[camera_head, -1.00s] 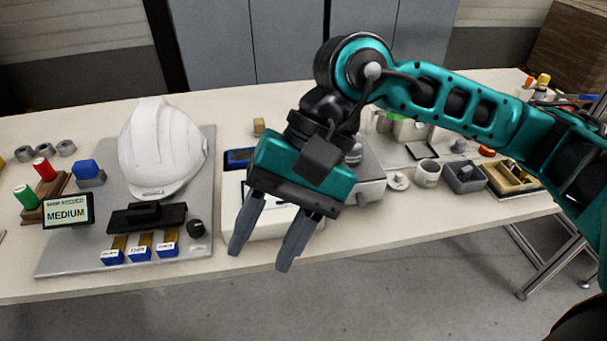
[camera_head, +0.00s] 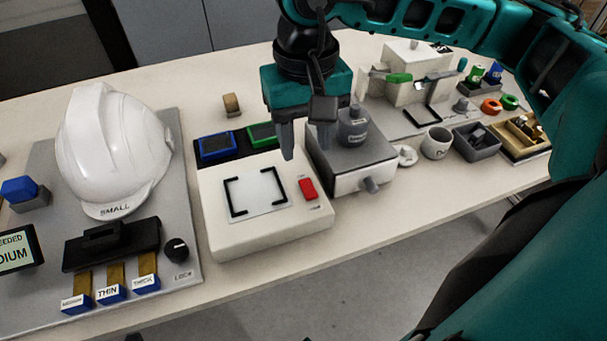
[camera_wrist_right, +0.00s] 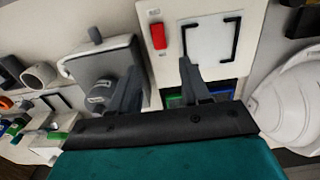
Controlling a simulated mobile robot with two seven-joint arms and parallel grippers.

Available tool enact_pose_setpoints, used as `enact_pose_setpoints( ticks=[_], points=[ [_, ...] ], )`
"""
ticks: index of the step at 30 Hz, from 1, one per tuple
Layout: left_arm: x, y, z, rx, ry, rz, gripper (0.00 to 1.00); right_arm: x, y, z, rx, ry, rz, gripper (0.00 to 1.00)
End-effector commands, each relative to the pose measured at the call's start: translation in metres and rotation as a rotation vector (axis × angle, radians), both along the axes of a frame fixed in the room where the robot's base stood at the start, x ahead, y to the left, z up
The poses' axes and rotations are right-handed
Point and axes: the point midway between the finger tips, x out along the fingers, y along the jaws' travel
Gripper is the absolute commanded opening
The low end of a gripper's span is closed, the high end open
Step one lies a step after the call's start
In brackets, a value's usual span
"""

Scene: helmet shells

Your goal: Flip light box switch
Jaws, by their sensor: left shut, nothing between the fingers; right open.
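The white light box (camera_head: 265,237) stands on the table in the middle of the head view. A pale panel (camera_head: 256,190) with black corner brackets is on its top, and I cannot tell if it is lit. The red switch (camera_head: 308,188) sits right of the panel; its label is too small to read. In the right wrist view the red switch (camera_wrist_right: 158,36) and panel (camera_wrist_right: 210,40) show beyond the fingers. My right gripper (camera_head: 306,150) is open and empty, fingers down, above the back right of the box, apart from the switch. My left gripper is not in view.
A grey unit (camera_head: 350,180) with a dark bottle (camera_head: 353,127) stands close right of the light box. Blue (camera_head: 217,147) and green (camera_head: 262,134) trays lie behind it. A white helmet (camera_head: 110,145) stands on a grey board at left. A mug (camera_head: 436,142) and bins are further right.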

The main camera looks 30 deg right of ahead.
Motion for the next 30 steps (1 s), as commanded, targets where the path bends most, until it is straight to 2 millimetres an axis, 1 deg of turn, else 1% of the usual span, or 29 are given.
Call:
enact_pose_setpoints(
  ticks=[1, 3, 6, 10, 15, 23, 26, 30],
  points=[
    [0.003, -0.003, -0.006, -0.007, -0.009, -0.004, 0.0, 0.0, 0.0, -0.018, 0.0, 0.001, 0.0, 0.47],
    [0.006, -0.008, -0.006, -0.014, -0.015, -0.012, 0.0, 0.0, 0.0, -0.032, -0.001, 0.002, 0.0, 0.47],
    [0.011, -0.014, -0.006, -0.024, -0.024, -0.022, 0.0, 0.0, 0.0, -0.049, 0.0, 0.001, 0.0, 0.47],
    [0.016, -0.015, -0.006, -0.026, -0.039, -0.028, 0.0, 0.0, 0.0, -0.064, 0.001, 0.0, -0.001, 0.47],
    [0.016, -0.014, -0.01, -0.021, -0.04, -0.029, 0.0, 0.0, 0.0, -0.072, 0.001, 0.0, -0.001, 0.47],
    [0.014, -0.012, -0.011, -0.018, -0.035, -0.027, 0.0, 0.0, 0.0, -0.072, 0.002, 0.0, -0.001, 0.47],
    [0.013, -0.012, -0.013, -0.018, -0.031, -0.027, 0.0, 0.0, 0.0, -0.072, 0.002, 0.0, -0.001, 0.39],
    [0.012, -0.012, -0.014, -0.018, -0.028, -0.026, 0.0, 0.0, 0.0, -0.072, 0.002, 0.0, -0.001, 0.26]
  ],
)
